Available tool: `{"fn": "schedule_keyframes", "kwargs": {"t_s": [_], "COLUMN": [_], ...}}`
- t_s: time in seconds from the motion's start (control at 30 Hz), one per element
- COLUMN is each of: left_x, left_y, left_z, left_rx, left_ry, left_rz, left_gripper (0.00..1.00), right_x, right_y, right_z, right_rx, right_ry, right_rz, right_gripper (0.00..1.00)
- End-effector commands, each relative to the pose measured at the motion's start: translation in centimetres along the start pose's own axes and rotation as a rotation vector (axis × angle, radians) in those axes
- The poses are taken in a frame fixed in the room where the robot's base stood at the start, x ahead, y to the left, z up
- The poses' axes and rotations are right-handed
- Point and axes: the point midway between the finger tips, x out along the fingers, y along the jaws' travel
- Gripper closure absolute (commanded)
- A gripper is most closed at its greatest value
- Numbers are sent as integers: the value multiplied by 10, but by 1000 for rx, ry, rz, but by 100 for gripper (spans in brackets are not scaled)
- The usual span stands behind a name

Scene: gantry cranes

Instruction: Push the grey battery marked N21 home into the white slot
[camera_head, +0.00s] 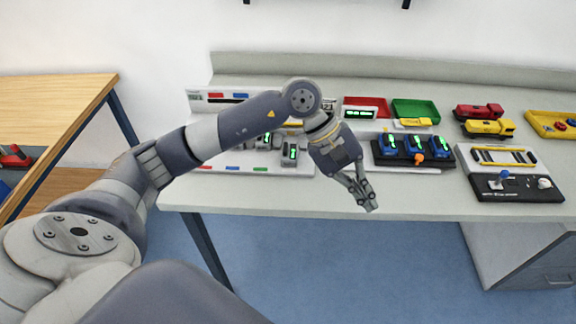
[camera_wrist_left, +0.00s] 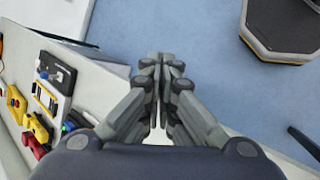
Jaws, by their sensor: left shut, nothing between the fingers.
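Grey batteries with lit green displays stand in a white holder (camera_head: 300,171) on the left part of the bench. One grey battery (camera_head: 290,153) stands at its right side, and another (camera_head: 265,141) is behind it. No N21 marking is readable, and I cannot tell which slot is meant. My left arm crosses in front and hides part of the holder. My left gripper (camera_head: 369,204) is shut and empty, right of the holder and over the bench's front edge. In the left wrist view its fingers (camera_wrist_left: 161,62) are together with nothing between them. My right gripper is out of view.
A black stand (camera_head: 413,163) with blue devices is right of my gripper. A wooden table (camera_head: 50,95) stands at left.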

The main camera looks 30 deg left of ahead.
Motion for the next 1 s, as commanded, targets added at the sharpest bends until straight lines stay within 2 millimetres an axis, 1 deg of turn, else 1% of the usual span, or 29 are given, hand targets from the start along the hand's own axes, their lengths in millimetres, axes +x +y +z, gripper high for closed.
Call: {"fn": "schedule_keyframes", "kwargs": {"t_s": [0.03,0.07,0.1,0.2,0.3,0.4,0.47,0.57,0.67,1.0], "left_x": [-18,-29,-45,-84,-114,-130,-132,-126,-114,-57], "left_y": [-16,-26,-40,-67,-85,-95,-98,-104,-112,-149], "left_z": [-26,-40,-56,-86,-102,-109,-111,-115,-120,-149], "left_rx": [54,82,113,157,171,173,173,172,171,171], "left_ry": [92,140,195,301,360,387,390,389,386,384], "left_rz": [-96,-158,-236,-405,-522,-583,-598,-604,-604,-600], "left_gripper": [100,100,100,100,100,100,100,100,100,100], "right_x": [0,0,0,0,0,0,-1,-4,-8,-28], "right_y": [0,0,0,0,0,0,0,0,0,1], "right_z": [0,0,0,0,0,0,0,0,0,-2], "right_rx": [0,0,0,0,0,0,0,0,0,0], "right_ry": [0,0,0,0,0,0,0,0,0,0], "right_rz": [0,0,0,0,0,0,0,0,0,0], "right_gripper": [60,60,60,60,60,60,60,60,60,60]}}
